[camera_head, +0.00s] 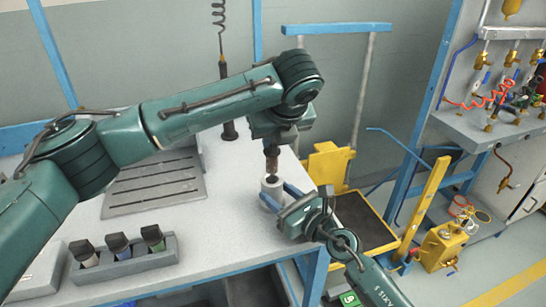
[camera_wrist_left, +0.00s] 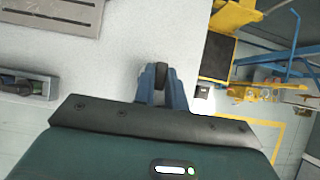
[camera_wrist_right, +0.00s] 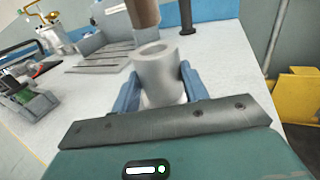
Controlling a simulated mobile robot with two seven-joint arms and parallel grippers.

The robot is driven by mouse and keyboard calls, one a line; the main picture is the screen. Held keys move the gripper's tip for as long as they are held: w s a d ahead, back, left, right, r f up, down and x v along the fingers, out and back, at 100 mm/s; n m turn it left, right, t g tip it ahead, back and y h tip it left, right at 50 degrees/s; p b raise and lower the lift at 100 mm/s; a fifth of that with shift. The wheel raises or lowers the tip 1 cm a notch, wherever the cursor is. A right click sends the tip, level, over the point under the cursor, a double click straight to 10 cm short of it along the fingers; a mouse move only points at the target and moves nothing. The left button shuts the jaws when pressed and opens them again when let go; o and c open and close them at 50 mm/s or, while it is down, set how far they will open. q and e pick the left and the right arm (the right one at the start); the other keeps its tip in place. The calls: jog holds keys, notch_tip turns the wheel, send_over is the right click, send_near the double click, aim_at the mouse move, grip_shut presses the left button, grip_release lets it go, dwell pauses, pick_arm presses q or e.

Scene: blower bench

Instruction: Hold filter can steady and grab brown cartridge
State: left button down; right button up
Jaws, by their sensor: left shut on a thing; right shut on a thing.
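The filter can (camera_head: 272,191) is a pale grey, open-topped cylinder standing upright near the right edge of the bench. My right gripper (camera_head: 270,197) is shut around its sides; the right wrist view shows the can (camera_wrist_right: 160,77) between the blue fingers (camera_wrist_right: 157,88). The brown cartridge (camera_head: 271,160) hangs upright above the can. In the right wrist view the cartridge (camera_wrist_right: 143,13) is clear of the rim, with a small gap. My left gripper (camera_head: 271,146) is shut on its upper part; the left wrist view shows the cartridge's dark end (camera_wrist_left: 162,76) between the fingers.
A slotted grey tray (camera_head: 155,188) lies left of the can. A rack (camera_head: 125,262) with several dark-capped containers sits at the front left. A black post (camera_head: 229,131) stands at the back. A yellow cart (camera_head: 329,165) is beyond the bench's right edge.

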pick_arm(q)
jog(key=shift+r, duration=1.3)
pick_arm(e)
jog(key=o, duration=1.2)
